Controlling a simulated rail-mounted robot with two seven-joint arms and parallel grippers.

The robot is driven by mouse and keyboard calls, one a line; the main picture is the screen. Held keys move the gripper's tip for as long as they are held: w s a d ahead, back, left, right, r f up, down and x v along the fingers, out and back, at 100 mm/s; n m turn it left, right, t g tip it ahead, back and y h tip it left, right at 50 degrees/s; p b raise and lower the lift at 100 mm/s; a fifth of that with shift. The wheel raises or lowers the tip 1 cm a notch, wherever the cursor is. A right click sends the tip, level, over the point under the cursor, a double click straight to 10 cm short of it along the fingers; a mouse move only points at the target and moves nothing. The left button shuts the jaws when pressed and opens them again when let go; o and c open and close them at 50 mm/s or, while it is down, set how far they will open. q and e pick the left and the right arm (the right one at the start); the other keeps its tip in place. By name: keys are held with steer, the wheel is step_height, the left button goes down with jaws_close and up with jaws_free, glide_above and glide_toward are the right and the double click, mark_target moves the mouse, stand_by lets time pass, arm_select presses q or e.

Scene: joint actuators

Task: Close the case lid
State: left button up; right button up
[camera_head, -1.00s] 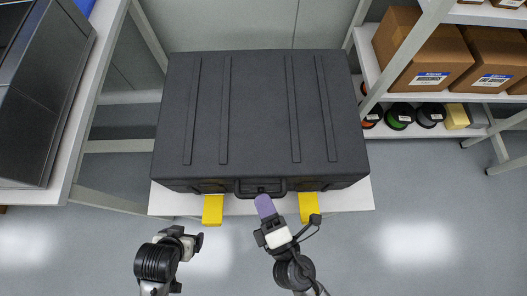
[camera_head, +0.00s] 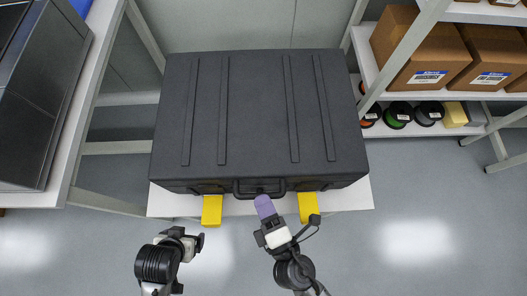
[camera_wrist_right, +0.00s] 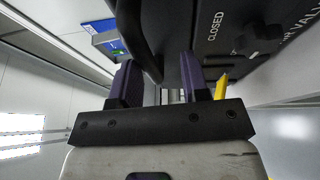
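The dark grey case (camera_head: 257,110) lies on a white table, its ridged lid (camera_head: 257,75) lying flat over it in the head view. I see no clear gap between lid and body. A black handle (camera_head: 258,187) is at the middle of the front edge. My right gripper (camera_head: 264,206) is just in front of the handle. In the right wrist view its purple fingers (camera_wrist_right: 158,85) stand apart; the dark handle (camera_wrist_right: 138,35) is beyond and partly between them, not clearly gripped. My left gripper (camera_head: 198,241) is in front of the table at left; its fingers are too small to read.
Two yellow pieces, left (camera_head: 212,209) and right (camera_head: 308,206), stick out at the case's front. A white table edge (camera_head: 350,195) shows around the case. Shelves with cardboard boxes (camera_head: 424,55) and spools stand at right. A dark box (camera_head: 40,95) stands on a bench at left. The front floor is clear.

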steer(key=shift+r, duration=0.1)
stand_by(0.3)
steer(key=b+v, duration=0.5)
steer(key=v, duration=0.8)
steer(key=shift+s, duration=0.35)
steer(key=shift+d, duration=0.2)
